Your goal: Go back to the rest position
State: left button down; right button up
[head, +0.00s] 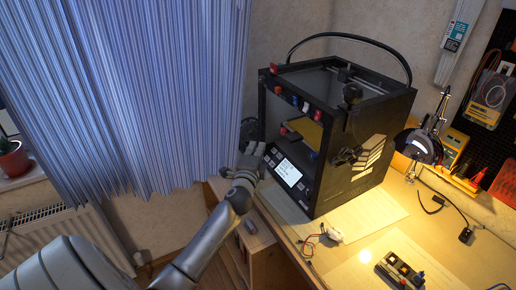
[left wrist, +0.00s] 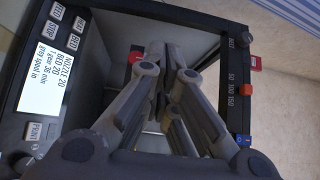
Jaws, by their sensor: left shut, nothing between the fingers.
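My left gripper (head: 256,157) is at the front left of a black 3D printer (head: 362,185), close to its lit control panel (head: 288,173). In the left wrist view my left gripper (left wrist: 174,62) is shut, with its fingers together and nothing between them. That view shows the printer's screen (left wrist: 46,78) on the left, with buttons around it, and the printer's open front behind the fingers. I cannot tell whether the fingers touch the printer. My right gripper is in neither view.
A desk lamp (head: 421,145) stands right of the printer. A small circuit board (head: 399,270) and a wired part (head: 331,234) lie on the workbench (head: 350,247). A blue curtain (head: 150,90) and a radiator (head: 65,232) are at the left. The bench's left edge is near my left forearm.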

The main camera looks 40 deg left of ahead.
pick_arm(q)
jog(key=shift+f, duration=0.1)
jog(key=s+d+f+n+g+h, duration=0.2)
jog(key=s+d+f+n+g, duration=0.2)
jog(key=s+d+f, duration=0.4)
jog(key=s+d+f+n+g+h, duration=0.25)
jog(key=s+d+f+n, duration=0.2)
jog(key=s, duration=0.55)
jog(key=s+d+f+n+g+h, duration=0.1)
jog(key=s+d+f+g+h, duration=0.15)
jog(key=s+d, duration=0.55)
jog(key=s+d+f+n+g+h, duration=0.1)
jog(key=s+d+g, duration=0.35)
jog(key=s, duration=0.55)
jog(key=s+f+x, duration=0.1)
jog(key=s+x, duration=0.2)
jog(key=x, duration=0.9)
jog(key=s+x, duration=0.2)
jog(key=x, duration=1.1)
jog(key=s+a+f+g, duration=0.1)
jog(key=s+a+f, duration=0.1)
jog(key=s+f, duration=1.4)
jog(key=shift+s, duration=1.05)
jog(key=shift+a+g, duration=0.1)
jog(key=shift+g, duration=0.15)
